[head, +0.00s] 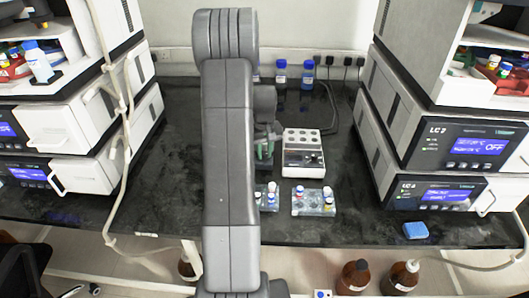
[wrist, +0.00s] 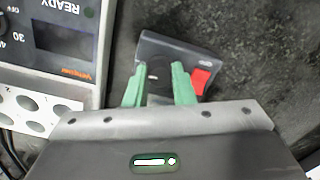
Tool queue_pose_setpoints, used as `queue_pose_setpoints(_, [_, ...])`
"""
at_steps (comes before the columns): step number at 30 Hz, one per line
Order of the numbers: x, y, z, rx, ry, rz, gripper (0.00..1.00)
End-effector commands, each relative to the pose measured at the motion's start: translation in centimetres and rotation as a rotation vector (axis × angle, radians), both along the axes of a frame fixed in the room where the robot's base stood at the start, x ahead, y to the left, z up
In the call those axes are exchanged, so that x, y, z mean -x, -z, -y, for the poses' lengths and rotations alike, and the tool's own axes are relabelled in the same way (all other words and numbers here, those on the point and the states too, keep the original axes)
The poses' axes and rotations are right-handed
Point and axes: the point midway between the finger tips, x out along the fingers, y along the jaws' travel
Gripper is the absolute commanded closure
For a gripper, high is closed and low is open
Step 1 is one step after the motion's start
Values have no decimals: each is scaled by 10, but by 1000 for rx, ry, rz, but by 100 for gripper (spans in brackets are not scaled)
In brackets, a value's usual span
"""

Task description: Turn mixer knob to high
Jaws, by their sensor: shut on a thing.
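The mixer (wrist: 182,50) is a small dark grey box with a red switch (wrist: 201,79) on its right side in the wrist view. My gripper (wrist: 158,84) has its two green fingers on either side of the mixer's dark round knob (wrist: 157,72), shut on it. The fingers partly cover the knob, and its setting cannot be read. In the head view my gripper (head: 264,148) points down just left of the white block device, and my arm and gripper hide most of the mixer.
A white block device (head: 303,139) with round wells stands close right of my gripper; its panel (wrist: 55,42) fills the wrist view's upper left. Vial racks (head: 314,204) sit in front. Instrument stacks flank both sides. Blue-capped bottles (head: 307,74) stand behind. The dark bench (head: 185,190) is clear at left.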

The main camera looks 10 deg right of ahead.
Motion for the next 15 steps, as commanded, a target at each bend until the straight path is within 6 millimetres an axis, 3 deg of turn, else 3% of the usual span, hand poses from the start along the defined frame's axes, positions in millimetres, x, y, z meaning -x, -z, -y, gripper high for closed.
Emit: queue_pose_setpoints(15, [-1,-1,0,1,144,3,100])
